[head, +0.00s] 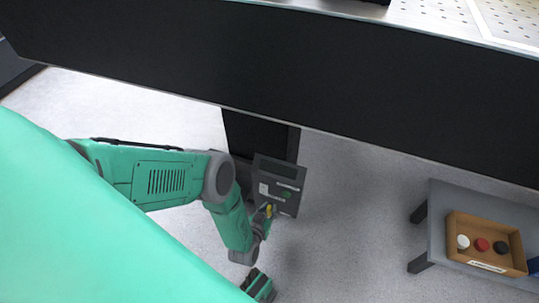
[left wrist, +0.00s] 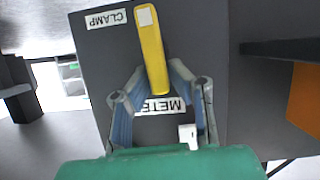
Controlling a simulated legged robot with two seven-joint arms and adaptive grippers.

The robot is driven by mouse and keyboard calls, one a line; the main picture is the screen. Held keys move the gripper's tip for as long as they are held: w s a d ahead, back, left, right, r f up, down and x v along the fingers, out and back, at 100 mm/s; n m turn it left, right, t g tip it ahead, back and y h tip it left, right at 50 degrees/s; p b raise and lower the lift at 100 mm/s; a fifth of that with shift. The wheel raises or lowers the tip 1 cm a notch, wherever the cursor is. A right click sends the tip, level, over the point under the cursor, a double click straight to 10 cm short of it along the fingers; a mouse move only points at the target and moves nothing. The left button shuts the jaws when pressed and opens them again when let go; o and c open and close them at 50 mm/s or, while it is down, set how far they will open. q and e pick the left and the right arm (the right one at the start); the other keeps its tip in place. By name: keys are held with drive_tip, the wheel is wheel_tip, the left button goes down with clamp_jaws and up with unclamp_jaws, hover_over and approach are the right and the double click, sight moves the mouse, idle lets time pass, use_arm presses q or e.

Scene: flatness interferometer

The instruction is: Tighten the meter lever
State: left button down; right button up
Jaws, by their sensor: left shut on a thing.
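The meter (head: 280,184) is a dark grey box with a small display and labels, below the large black bench edge in the head view. Its yellow lever (left wrist: 151,45) stands out against the grey face in the left wrist view, beside a CLAMP label and above a partly covered, upside-down METER label. My left gripper (head: 268,211) is at the lower part of the meter, and its fingers (left wrist: 160,72) are shut on the yellow lever from both sides. The lever shows only as a small yellow spot in the head view. My right gripper cannot be made out.
The black bench side (head: 300,75) spans the top, close above the meter. A grey side table (head: 450,203) at right holds a brown tray (head: 457,226) with white, red and black round pieces. Open pale floor (head: 350,240) lies between meter and table.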

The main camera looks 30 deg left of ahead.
use_arm(q)
drive_tip(key=shift+s+a+f+n+t+h+b, duration=0.15)
drive_tip(key=shift+a+f+n+t+h+b, duration=0.55)
drive_tip(key=shift+n, duration=1.1)
drive_tip(key=shift+s+a+f+n+t+h+b, duration=0.2)
drive_tip(key=shift+n+t+h, duration=0.25)
drive_tip(key=shift+n+h, duration=1)
drive_tip(key=shift+s+a+f+n+t+h+b, duration=0.1)
drive_tip(key=shift+a+f+n+t+h+b, duration=0.35)
drive_tip(key=shift+n, duration=1.7)
drive_tip(key=shift+d, duration=0.15)
drive_tip(key=c, duration=1.5)
unclamp_jaws()
drive_tip(key=shift+w, duration=0.1)
drive_tip(key=shift+c, duration=0.2)
drive_tip(key=shift+r, duration=0.1)
drive_tip(key=s+a, duration=0.1)
drive_tip(key=s, duration=1.1)
drive_tip(key=shift+a+r, duration=0.35)
drive_tip(key=shift+a, duration=0.05)
drive_tip(key=shift+w, duration=0.1)
